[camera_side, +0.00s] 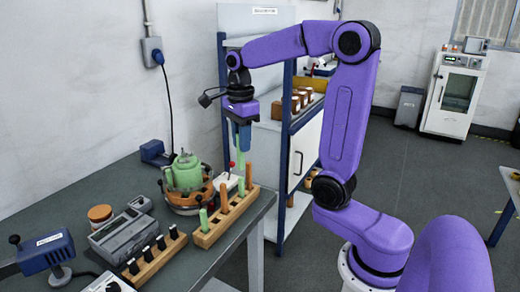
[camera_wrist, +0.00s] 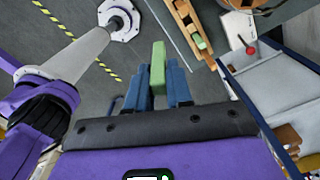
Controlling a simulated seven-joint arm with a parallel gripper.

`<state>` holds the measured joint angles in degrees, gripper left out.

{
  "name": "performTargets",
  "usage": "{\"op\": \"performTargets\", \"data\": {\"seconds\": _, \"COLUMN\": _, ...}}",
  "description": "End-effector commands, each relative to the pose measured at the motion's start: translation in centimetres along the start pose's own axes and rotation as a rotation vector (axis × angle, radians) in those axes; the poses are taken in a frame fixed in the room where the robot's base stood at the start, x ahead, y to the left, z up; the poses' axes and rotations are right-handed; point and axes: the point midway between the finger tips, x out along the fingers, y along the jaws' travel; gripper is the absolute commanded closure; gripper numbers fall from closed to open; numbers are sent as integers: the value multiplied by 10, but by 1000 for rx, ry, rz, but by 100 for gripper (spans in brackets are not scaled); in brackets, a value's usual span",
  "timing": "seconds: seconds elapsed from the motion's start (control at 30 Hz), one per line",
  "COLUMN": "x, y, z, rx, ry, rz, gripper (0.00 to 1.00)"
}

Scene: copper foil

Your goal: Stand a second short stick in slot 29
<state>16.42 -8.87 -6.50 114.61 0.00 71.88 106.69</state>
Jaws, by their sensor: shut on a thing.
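My gripper (camera_side: 241,135) is shut on a green stick (camera_wrist: 157,68), which sits between its two blue fingers in the wrist view. In the side view it holds the stick pointing down, above the far end of the wooden slot rack (camera_side: 206,240) and clear of it. A green stick (camera_side: 204,221) stands near the rack's near end, and another thin green one (camera_side: 241,187) stands farther along. Brown sticks (camera_side: 224,199) also stand in the rack. The rack shows partly in the wrist view (camera_wrist: 186,22). Slot numbers cannot be read.
A grey device (camera_side: 124,235) and a block with black-topped pieces (camera_side: 154,260) are nearer. A blue-framed shelf unit (camera_side: 286,140) stands close behind my gripper. The table's right edge is close to the rack.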

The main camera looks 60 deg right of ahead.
Motion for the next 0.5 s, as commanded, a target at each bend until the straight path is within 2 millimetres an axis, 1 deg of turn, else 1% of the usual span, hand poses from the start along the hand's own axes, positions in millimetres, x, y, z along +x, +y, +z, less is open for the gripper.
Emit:
{"op": "performTargets", "data": {"seconds": 0.03, "x": -1, "y": -14, "z": 7, "rx": 77, "ry": 1, "rz": 3, "gripper": 100}}
{"op": "performTargets", "data": {"seconds": 0.2, "x": -3, "y": -57, "z": 27, "rx": 382, "ry": 1, "rz": 2, "gripper": 100}}
{"op": "performTargets", "data": {"seconds": 0.3, "x": 0, "y": -81, "z": 37, "rx": 563, "ry": 2, "rz": 4, "gripper": 100}}
{"op": "performTargets", "data": {"seconds": 0.4, "x": 3, "y": -100, "z": 44, "rx": 721, "ry": 2, "rz": 3, "gripper": 100}}
{"op": "performTargets", "data": {"seconds": 0.5, "x": 6, "y": -115, "z": 49, "rx": 845, "ry": 1, "rz": 2, "gripper": 100}}
